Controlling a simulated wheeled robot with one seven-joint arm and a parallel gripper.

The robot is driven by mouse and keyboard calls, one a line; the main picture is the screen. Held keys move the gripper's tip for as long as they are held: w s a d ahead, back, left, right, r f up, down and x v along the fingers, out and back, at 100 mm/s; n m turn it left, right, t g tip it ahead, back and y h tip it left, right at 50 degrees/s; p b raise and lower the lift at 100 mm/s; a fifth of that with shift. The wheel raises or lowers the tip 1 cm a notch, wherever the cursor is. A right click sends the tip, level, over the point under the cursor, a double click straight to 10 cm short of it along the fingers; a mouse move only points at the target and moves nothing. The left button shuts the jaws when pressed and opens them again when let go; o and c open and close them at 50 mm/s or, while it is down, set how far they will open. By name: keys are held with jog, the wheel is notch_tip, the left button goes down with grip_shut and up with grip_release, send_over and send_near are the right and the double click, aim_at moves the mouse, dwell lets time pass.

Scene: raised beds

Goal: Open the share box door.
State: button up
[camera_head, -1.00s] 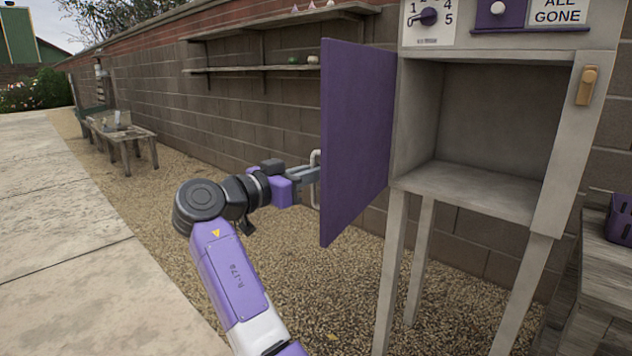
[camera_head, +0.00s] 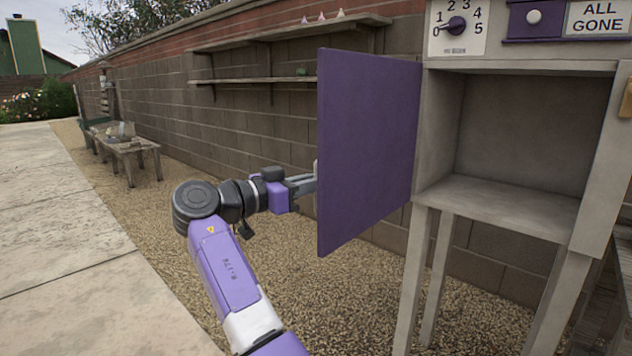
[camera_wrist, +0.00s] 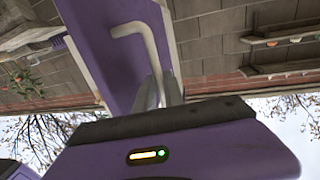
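The share box (camera_head: 436,150) is a grey wooden cabinet on legs, and its visible interior is empty. Its purple door (camera_head: 368,150) stands wide open, swung out to the left from the left side of the opening. In the wrist view, the door (camera_wrist: 95,35) carries a pale bent bar handle (camera_wrist: 148,45) on its outer face. My gripper (camera_head: 308,184) is at that outer face; its fingertips are partly hidden behind the door edge. In the wrist view, my gripper's fingers (camera_wrist: 159,92) are closed around one end of the handle.
A dial panel (camera_head: 457,27) and an "ALL GONE" sign (camera_head: 597,17) sit above the opening. A wooden latch (camera_head: 627,100) is on the right frame post. Wall shelves (camera_head: 250,82) and a low table (camera_head: 128,150) stand to the left. The gravel is clear near my arm.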

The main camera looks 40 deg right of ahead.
dwell(0.3)
jog(key=shift+w+a+p, duration=0.2)
jog(key=shift+a+p, duration=0.05)
jog(key=shift+a, duration=1.7)
jog(key=shift+w+a+p, duration=0.2)
jog(key=shift+a+p, duration=0.05)
jog(key=shift+a, duration=1.65)
